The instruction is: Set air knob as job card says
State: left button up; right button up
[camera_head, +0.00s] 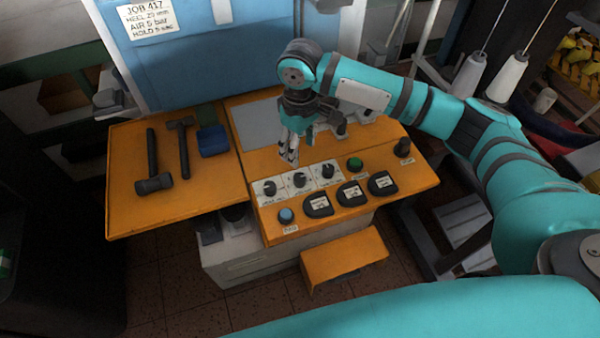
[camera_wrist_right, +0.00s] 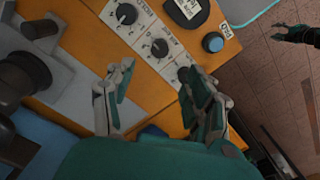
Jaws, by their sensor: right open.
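The job card (camera_head: 148,18) on the blue panel reads JOB 417, with AIR 5 bar among its lines. Three black knobs stand in a row on white dial plates: left (camera_head: 270,187), middle (camera_head: 299,180) and right (camera_head: 327,170). Their labels are too small to read surely. The wrist view shows the middle knob (camera_wrist_right: 160,47) and right knob (camera_wrist_right: 126,13); a finger partly covers the left one. My right gripper (camera_head: 290,150) is open and empty above the panel, just behind the middle knob, apart from it.
A blue button (camera_head: 286,214), several black labelled pads (camera_head: 318,205) and a green button (camera_head: 355,163) surround the knobs. Two hammers (camera_head: 183,145) and a blue block (camera_head: 213,141) lie on the orange bench (camera_head: 120,205) to the left. White thread cones (camera_head: 470,75) stand at the right.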

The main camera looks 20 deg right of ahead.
aim_at(300, 177)
notch_tip(300, 177, down, 12)
jog(key=shift+r+p, duration=0.15)
jog(key=shift+p, duration=0.5)
jog(key=shift+c, duration=0.3)
grip_shut()
jog(key=shift+r, duration=0.1)
